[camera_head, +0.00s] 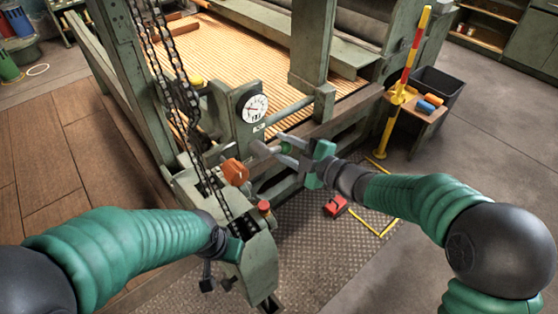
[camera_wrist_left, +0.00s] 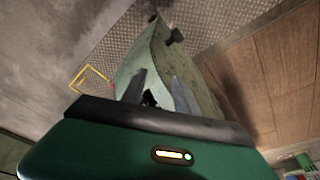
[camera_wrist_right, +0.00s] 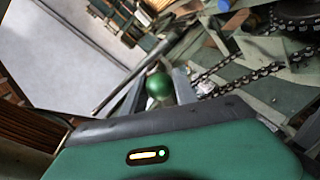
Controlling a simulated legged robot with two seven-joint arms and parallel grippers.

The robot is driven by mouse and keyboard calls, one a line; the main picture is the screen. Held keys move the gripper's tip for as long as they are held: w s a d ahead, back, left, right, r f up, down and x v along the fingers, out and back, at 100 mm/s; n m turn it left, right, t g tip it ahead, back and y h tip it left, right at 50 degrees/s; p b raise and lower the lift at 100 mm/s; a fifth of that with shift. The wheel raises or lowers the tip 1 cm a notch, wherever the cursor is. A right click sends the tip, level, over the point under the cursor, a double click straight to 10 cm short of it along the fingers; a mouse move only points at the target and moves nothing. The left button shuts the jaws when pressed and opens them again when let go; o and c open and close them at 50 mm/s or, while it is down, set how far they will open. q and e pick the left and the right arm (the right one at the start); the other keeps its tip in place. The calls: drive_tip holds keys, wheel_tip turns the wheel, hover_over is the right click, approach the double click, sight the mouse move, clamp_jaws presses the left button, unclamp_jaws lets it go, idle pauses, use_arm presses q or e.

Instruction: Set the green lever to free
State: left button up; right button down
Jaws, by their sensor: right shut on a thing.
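The green lever's round green knob (camera_wrist_right: 158,85) sits between the fingers of my right gripper (camera_wrist_right: 155,95) in the right wrist view. In the head view the knob (camera_head: 285,148) shows small at the tips of my right gripper (camera_head: 278,152), which is shut on it beside the machine's dial post. The lever's shaft is mostly hidden, and I cannot read any lever marking. My left gripper (camera_wrist_left: 157,95) has its fingers apart in the left wrist view, close to the pale green control stand (camera_wrist_left: 150,65). In the head view its fingers are hidden by the stand.
An orange knob (camera_head: 235,172) and a red button (camera_head: 264,206) sit on the control stand, near hanging chains (camera_head: 172,80). A round dial (camera_head: 255,108) faces me. A red pedal (camera_head: 335,206) lies on the floor plate. A yellow-red post (camera_head: 408,80) stands at right.

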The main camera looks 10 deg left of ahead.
drive_tip(key=shift+w+d+r+n+b, duration=0.1)
drive_tip(key=shift+r+n+b, duration=0.35)
drive_tip(key=shift+n, duration=0.35)
drive_tip(key=shift+r+n+t+h+b, duration=0.3)
drive_tip(key=shift+r+n+h+b, duration=0.1)
drive_tip(key=shift+r+n+b, duration=0.75)
drive_tip(key=c, duration=1)
unclamp_jaws()
drive_tip(key=p+v, duration=0.2)
drive_tip(key=v, duration=1.4)
drive_tip(key=shift+s+d, duration=0.25)
drive_tip(key=shift+d, duration=0.1)
